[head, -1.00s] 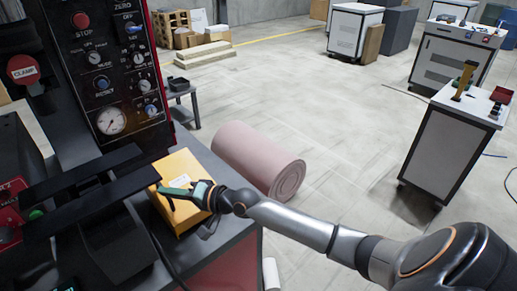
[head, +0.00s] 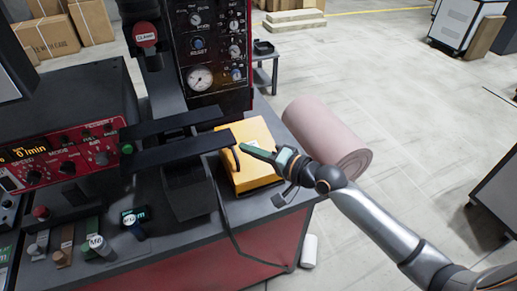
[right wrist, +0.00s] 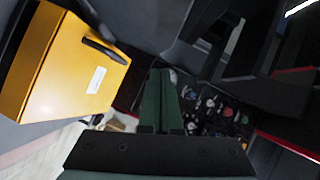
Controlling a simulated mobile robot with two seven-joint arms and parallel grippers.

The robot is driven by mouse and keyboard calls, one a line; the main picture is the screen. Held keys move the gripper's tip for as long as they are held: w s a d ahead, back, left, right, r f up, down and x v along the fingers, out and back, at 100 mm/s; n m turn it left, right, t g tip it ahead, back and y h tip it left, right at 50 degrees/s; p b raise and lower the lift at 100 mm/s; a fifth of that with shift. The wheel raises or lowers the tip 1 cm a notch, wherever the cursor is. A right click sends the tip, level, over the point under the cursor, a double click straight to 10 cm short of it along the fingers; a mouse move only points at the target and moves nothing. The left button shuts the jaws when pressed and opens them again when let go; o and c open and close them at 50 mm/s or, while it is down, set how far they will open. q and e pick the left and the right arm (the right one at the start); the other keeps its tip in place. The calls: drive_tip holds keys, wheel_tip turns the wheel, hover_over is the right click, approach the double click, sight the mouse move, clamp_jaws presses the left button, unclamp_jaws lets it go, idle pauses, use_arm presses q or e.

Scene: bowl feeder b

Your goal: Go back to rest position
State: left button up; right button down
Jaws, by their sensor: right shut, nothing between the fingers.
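My right gripper (head: 245,149) is shut and empty, with its green fingers together. In the head view it shows in front of the yellow box (head: 259,178), which sits on the right end of the dark workbench. In the right wrist view the shut fingers (right wrist: 160,72) point toward the machine, and the yellow box (right wrist: 68,65) lies to their left, apart from them. My right arm comes in from the lower right. My left gripper is not in view.
The machine has two dark flat arms (head: 172,125) reaching over the workbench (head: 232,215). A red control panel (head: 70,150) stands at left. A pink roll (head: 325,135) lies on the floor behind the bench. Open floor (head: 410,110) lies at right.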

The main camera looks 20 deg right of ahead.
drive_tip(key=shift+s+d+r, duration=0.15)
drive_tip(key=shift+s+r, duration=0.4)
drive_tip(key=shift+s, duration=0.35)
drive_tip(key=shift+s+d+r, duration=0.15)
drive_tip(key=shift+s+r, duration=0.35)
drive_tip(key=shift+s, duration=0.4)
